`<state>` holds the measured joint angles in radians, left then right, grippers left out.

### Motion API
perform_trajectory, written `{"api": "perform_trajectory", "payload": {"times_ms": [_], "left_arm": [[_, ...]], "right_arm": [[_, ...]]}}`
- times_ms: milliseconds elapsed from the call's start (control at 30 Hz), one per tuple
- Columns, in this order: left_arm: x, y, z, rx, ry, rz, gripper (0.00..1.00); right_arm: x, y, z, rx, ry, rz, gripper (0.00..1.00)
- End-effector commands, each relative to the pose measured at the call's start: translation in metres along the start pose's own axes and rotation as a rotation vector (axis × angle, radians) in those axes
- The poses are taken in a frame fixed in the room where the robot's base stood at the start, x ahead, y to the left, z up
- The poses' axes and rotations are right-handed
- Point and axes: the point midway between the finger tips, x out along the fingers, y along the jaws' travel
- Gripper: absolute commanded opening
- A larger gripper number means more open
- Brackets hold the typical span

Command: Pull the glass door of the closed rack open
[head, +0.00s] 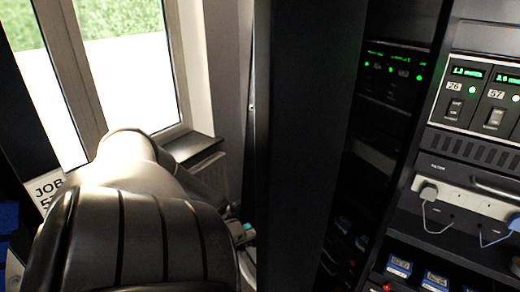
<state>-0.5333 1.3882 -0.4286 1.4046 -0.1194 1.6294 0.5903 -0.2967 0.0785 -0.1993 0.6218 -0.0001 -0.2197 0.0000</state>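A tall dark upright panel (308,150) fills the middle of the head view; it looks like the rack's door frame or side, and I cannot tell which. To its right is a dim strip of instruments (392,75) with green lights, seen through or mirrored in dark glass. Right of that, the rack's instruments (470,95) show brightly, with no clear glass in front. My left arm covers the lower left. A small metallic and teal part (242,232) shows beyond it, close to the panel's left edge. It may belong to my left gripper; its fingers cannot be made out. My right gripper is out of view.
A window (130,60) with a pale frame is at the upper left, with a dark sill (192,150) below it. A white card reading "JOB" (47,188) is at the left edge. Plugs with cables (430,195) stick out of a white strip in the rack.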

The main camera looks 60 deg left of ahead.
Motion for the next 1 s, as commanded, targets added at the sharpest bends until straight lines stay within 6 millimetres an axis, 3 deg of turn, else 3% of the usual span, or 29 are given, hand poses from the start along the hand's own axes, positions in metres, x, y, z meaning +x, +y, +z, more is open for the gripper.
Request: {"api": "perform_trajectory", "payload": {"times_ms": [333, 367, 600, 1000], "left_arm": [[-0.0003, 0.0005, 0.0012, -0.002, -0.006, 0.002, 0.0], [-0.0004, 0.0005, 0.0012, -0.002, -0.006, 0.002, 0.16], [-0.0002, 0.0004, 0.0006, -0.002, -0.004, 0.002, 0.43], [-0.0099, -0.0002, 0.002, -0.001, -0.004, 0.001, 0.43]], "right_arm": [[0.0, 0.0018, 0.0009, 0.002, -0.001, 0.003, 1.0], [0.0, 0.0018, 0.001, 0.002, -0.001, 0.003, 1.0], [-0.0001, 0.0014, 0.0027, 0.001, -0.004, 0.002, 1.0], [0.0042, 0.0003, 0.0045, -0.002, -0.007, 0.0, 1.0]]}}
